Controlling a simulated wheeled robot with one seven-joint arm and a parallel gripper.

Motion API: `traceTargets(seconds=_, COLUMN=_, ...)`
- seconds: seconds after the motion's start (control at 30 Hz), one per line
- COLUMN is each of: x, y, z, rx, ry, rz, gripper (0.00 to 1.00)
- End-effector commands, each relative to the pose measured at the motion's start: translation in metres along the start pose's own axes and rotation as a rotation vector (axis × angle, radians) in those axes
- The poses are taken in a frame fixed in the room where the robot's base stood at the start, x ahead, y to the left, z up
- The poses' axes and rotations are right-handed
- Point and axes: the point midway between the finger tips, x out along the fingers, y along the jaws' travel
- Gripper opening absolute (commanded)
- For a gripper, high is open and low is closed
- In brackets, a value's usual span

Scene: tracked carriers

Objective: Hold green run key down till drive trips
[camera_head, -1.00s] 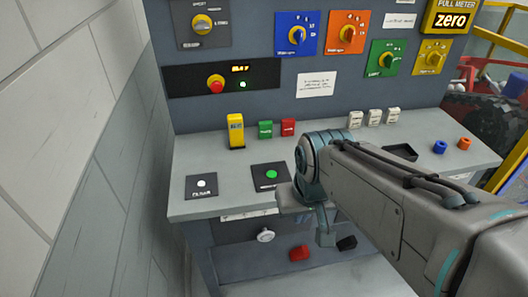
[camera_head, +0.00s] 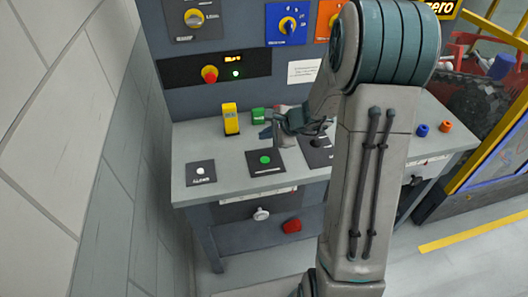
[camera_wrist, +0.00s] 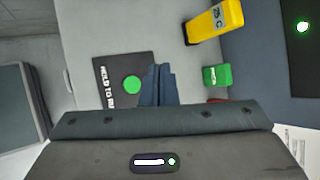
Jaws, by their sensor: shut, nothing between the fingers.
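The green run key (camera_head: 265,160) sits on a dark plate (camera_head: 258,170) on the grey desk's front part. In the wrist view the key (camera_wrist: 132,85) is a round green button, and its plate (camera_wrist: 112,66) carries white lettering that reads in part "HOLD TO RU". My gripper (camera_head: 272,138) is above the desk, just behind and right of the key in the head view. In the wrist view its fingers (camera_wrist: 158,72) are together and empty, close beside the key. I cannot tell their exact height; they do not cover the key.
A yellow block (camera_head: 231,118) stands upright behind the plate, with a green block (camera_head: 258,116) beside it. A white button (camera_head: 200,170) is at the left. The panel has a small lit display (camera_head: 233,58), a red knob (camera_head: 210,74) and a green lamp (camera_head: 236,73).

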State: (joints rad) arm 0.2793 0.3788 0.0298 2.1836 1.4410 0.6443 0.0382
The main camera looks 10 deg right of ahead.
Motion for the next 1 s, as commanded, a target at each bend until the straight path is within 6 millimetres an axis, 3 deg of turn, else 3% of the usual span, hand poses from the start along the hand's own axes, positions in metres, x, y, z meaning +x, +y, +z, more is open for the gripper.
traceTargets(seconds=0.17, x=0.005, y=-0.006, z=-0.013, rx=0.079, ry=0.013, rz=-0.027, gripper=0.00)
traceTargets(seconds=0.57, x=0.007, y=-0.005, z=-0.014, rx=0.081, ry=0.013, rz=-0.028, gripper=0.00)
traceTargets(seconds=1.0, x=0.038, y=0.019, z=-0.036, rx=0.082, ry=0.013, rz=-0.027, gripper=0.00)
